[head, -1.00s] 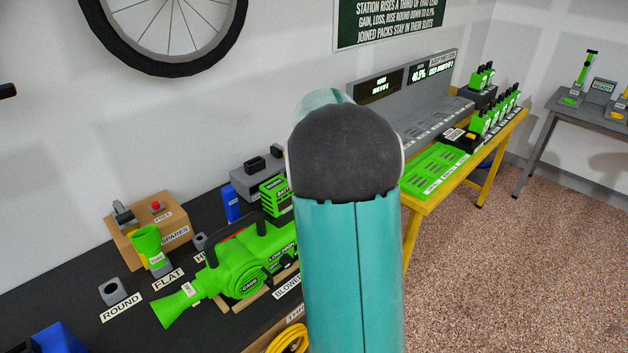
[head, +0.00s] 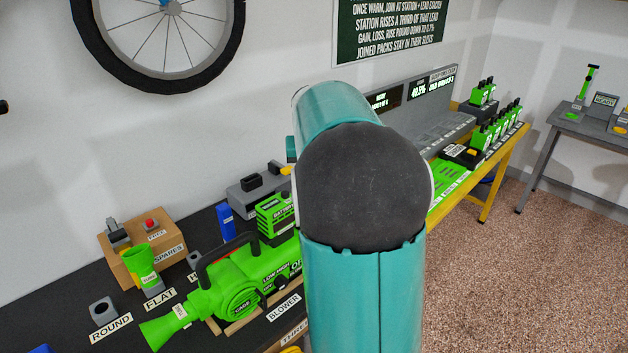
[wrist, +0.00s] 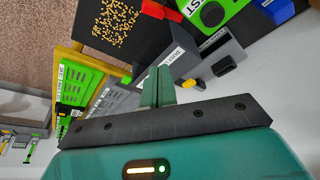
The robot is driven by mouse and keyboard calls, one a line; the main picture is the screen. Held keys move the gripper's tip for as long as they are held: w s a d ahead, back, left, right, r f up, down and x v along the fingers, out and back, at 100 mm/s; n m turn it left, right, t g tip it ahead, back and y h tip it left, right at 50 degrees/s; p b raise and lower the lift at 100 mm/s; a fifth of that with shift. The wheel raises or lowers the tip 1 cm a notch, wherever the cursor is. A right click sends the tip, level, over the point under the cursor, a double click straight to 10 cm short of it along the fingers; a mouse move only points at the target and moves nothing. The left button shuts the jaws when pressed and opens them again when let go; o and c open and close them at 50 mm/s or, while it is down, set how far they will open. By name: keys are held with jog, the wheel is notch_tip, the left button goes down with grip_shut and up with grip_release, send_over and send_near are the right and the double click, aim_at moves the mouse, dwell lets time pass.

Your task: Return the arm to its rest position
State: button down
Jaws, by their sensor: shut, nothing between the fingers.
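My gripper (wrist: 158,88) shows in the wrist view with its two teal fingers together and nothing between them. It is above the benches, in front of a grey box with a "DUST" label (wrist: 185,50). In the head view my teal arm with its dark round joint fills the middle, and the gripper is hidden behind it. The arm covers part of the bench tops and part of the grey station.
A green blower (head: 240,290) lies on the black bench, with a cardboard spares box (head: 145,250) behind it. A yellow bench (head: 485,180) holds a grey station (head: 440,130) and green packs (head: 490,130). The speckled floor (head: 520,270) at right is clear.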

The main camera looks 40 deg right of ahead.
jog(key=shift+a+r, duration=0.1)
jog(key=shift+r, duration=0.15)
dwell(0.4)
